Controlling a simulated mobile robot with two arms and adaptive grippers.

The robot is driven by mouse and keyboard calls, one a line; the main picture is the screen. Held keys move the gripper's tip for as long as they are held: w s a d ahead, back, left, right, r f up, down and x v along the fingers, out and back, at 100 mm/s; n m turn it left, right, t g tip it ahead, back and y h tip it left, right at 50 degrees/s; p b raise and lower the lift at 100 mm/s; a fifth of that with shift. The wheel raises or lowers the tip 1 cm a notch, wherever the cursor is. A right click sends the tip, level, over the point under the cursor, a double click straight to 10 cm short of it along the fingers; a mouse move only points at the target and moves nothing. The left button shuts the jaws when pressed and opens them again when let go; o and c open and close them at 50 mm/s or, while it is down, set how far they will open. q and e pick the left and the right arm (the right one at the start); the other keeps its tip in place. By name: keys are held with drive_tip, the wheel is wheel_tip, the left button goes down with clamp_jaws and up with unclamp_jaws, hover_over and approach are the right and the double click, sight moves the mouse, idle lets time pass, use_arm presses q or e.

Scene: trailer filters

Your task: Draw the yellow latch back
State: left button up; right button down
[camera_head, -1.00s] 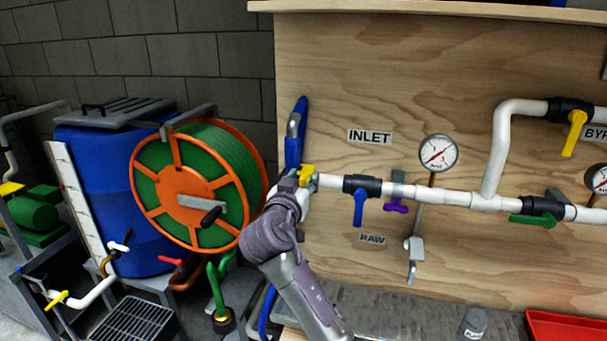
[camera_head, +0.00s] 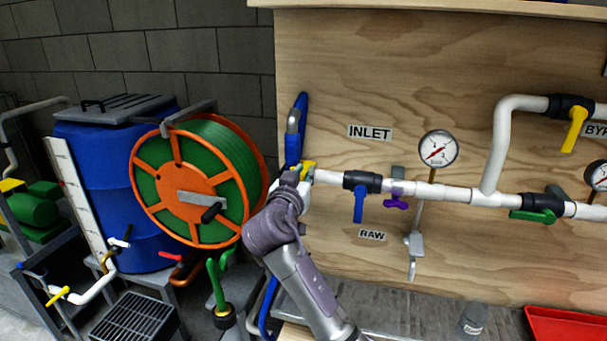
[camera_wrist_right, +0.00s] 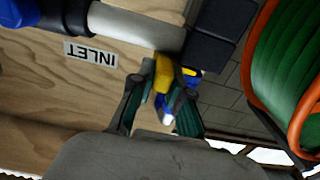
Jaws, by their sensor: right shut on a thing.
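The yellow latch (camera_head: 306,166) sits at the left end of the white inlet pipe (camera_head: 328,178), beside the blue hose fitting (camera_head: 292,150). My right gripper (camera_head: 296,178) reaches up to it from below, and its fingers partly hide the latch. In the right wrist view the yellow latch (camera_wrist_right: 165,75) lies between the two fingers of my right gripper (camera_wrist_right: 160,100), which are shut on it. Blue and white parts show just behind the latch there. The left gripper is not in view.
An orange hose reel (camera_head: 190,190) with green hose stands close to the left of my right arm. A blue valve handle (camera_head: 359,205) and a purple one (camera_head: 396,203) hang along the pipe to the right. A pressure gauge (camera_head: 438,149) is above the pipe.

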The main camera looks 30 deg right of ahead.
drive_tip(key=shift+s+d, duration=0.7)
drive_tip(key=shift+s, duration=0.15)
drive_tip(key=c, duration=1.5)
unclamp_jaws()
drive_tip(key=shift+c, duration=0.2)
drive_tip(key=o, duration=0.4)
drive_tip(key=shift+s+d, duration=0.15)
drive_tip(key=shift+s, duration=0.05)
drive_tip(key=shift+w, duration=0.1)
drive_tip(key=v, duration=1.2)
